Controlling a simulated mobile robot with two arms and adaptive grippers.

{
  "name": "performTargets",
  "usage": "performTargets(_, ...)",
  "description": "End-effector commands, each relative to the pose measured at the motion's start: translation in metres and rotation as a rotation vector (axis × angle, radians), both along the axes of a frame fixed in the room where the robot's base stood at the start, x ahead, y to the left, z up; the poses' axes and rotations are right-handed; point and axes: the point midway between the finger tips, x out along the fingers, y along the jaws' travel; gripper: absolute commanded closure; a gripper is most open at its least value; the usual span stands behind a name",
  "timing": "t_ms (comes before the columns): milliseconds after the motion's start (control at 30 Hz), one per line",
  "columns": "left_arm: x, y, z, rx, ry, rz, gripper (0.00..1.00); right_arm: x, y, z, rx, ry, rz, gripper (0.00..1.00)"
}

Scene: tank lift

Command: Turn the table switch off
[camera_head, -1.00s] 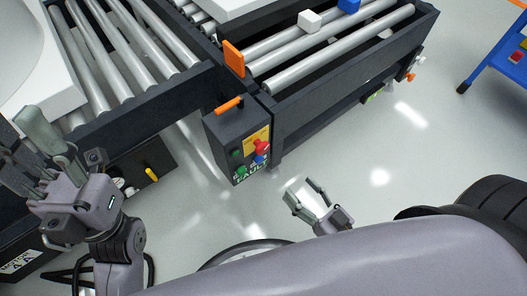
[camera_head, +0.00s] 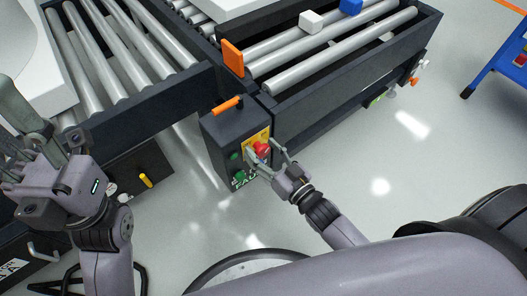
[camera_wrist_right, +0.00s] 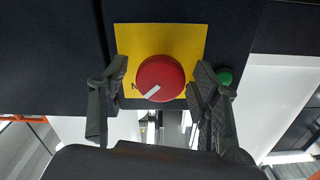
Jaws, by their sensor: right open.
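The table switch is a red round knob (camera_head: 262,147) on a yellow plate (camera_head: 251,139), on the face of a dark control box (camera_head: 222,148) at the table's corner. In the right wrist view the knob (camera_wrist_right: 160,78) has a white pointer line running toward its lower left. My right gripper (camera_head: 271,157) is open, at the box face. In the right wrist view its fingers (camera_wrist_right: 150,105) stand to either side of the knob, apart from each other; I cannot tell whether they touch it. My left gripper (camera_head: 40,135) is at the left, its fingers partly cut off.
A green button (camera_head: 233,156) sits beside the knob, and it also shows in the right wrist view (camera_wrist_right: 225,76). An orange handle (camera_head: 227,105) tops the box. Roller conveyors (camera_head: 330,60) stand behind. A yellow lever (camera_head: 146,181) is at the left.

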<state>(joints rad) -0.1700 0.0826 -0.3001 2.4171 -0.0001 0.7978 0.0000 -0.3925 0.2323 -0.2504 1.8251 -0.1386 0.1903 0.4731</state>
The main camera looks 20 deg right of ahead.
Motion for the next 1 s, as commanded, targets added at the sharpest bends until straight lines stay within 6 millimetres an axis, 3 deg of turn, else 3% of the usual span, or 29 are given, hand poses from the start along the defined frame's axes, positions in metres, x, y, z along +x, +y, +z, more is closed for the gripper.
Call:
performTargets(233, -0.0001, -0.0001, 0.0005, 0.0, -0.001, 0.0, 0.6, 0.0006, 0.0003, 0.0, 0.0, 0.001, 0.0, 0.43)
performTargets(1000, -0.0002, -0.0001, 0.0004, 0.0, -0.001, -0.001, 0.6, 0.0002, 0.0002, 0.0, -0.001, 0.0, 0.0, 0.91)
